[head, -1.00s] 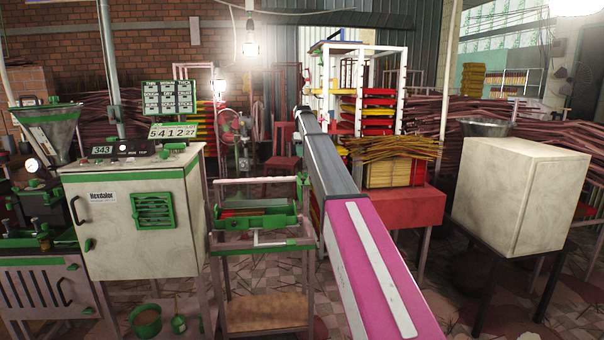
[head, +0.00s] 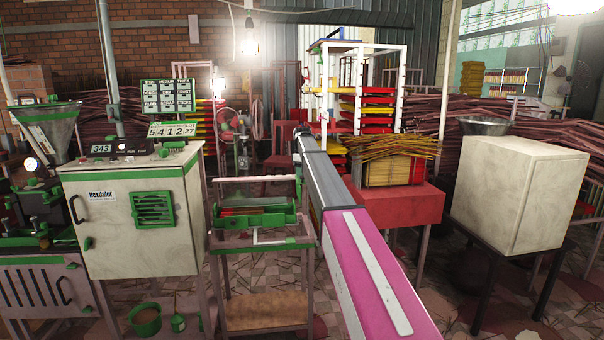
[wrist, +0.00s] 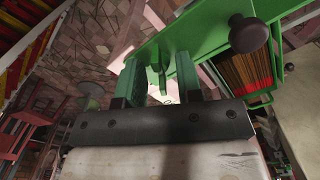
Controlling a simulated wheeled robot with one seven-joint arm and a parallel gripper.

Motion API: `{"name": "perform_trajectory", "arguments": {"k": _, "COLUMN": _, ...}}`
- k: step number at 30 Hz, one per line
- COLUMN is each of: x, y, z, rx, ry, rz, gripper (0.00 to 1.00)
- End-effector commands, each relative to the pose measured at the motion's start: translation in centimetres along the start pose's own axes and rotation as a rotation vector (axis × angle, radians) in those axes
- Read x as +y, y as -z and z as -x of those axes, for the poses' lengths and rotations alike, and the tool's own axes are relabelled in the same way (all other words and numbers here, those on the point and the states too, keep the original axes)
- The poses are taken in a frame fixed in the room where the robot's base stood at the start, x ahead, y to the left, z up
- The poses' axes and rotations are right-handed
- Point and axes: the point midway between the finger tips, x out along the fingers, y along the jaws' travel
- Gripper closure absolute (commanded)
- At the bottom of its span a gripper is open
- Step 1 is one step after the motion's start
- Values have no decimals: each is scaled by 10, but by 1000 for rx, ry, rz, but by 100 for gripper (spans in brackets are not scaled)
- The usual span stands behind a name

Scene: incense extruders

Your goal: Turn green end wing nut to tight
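In the wrist view my gripper (wrist: 158,76) has two green fingers spread apart on a dark bar. A small green part (wrist: 158,79), which may be the wing nut, shows between them, close to the edge of a green machine frame (wrist: 200,32). I cannot tell whether the fingers touch it or how tight it is. In the head view the green-framed extruder stand (head: 255,218) is left of my arm. My arm reaches away past its right side, and the fingers cannot be made out there.
A dark round knob (wrist: 248,34) stands out from the frame, beside a tray of brown sticks (wrist: 243,75). In the head view a white cabinet (head: 140,220) stands left, and a red table (head: 400,207) and beige box (head: 520,195) stand right.

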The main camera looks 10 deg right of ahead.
Motion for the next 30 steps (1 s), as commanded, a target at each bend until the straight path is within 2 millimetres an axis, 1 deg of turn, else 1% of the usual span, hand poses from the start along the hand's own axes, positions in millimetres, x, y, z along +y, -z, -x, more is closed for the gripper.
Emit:
{"name": "perform_trajectory", "arguments": {"k": 1, "x": 0, "y": 0, "z": 0, "rx": 0, "ry": 0, "rz": 0, "gripper": 67}}
{"name": "perform_trajectory", "arguments": {"k": 2, "x": 0, "y": 0, "z": 0, "rx": 0, "ry": 0, "rz": 0, "gripper": 74}}
{"name": "perform_trajectory", "arguments": {"k": 3, "x": 0, "y": 0, "z": 0, "rx": 0, "ry": 0, "rz": 0, "gripper": 87}}
{"name": "perform_trajectory", "arguments": {"k": 4, "x": 0, "y": 0, "z": 0, "rx": 0, "ry": 0, "rz": 0, "gripper": 96}}
{"name": "perform_trajectory", "arguments": {"k": 5, "x": 0, "y": 0, "z": 0, "rx": 0, "ry": 0, "rz": 0, "gripper": 100}}
{"name": "perform_trajectory", "arguments": {"k": 17, "x": 0, "y": 0, "z": 1, "rx": 0, "ry": 0, "rz": -35, "gripper": 100}}
{"name": "perform_trajectory", "arguments": {"k": 23, "x": 0, "y": 0, "z": 1, "rx": 0, "ry": 0, "rz": -139, "gripper": 100}}
{"name": "perform_trajectory", "arguments": {"k": 30, "x": 0, "y": 0, "z": 1, "rx": 0, "ry": 0, "rz": -346, "gripper": 100}}
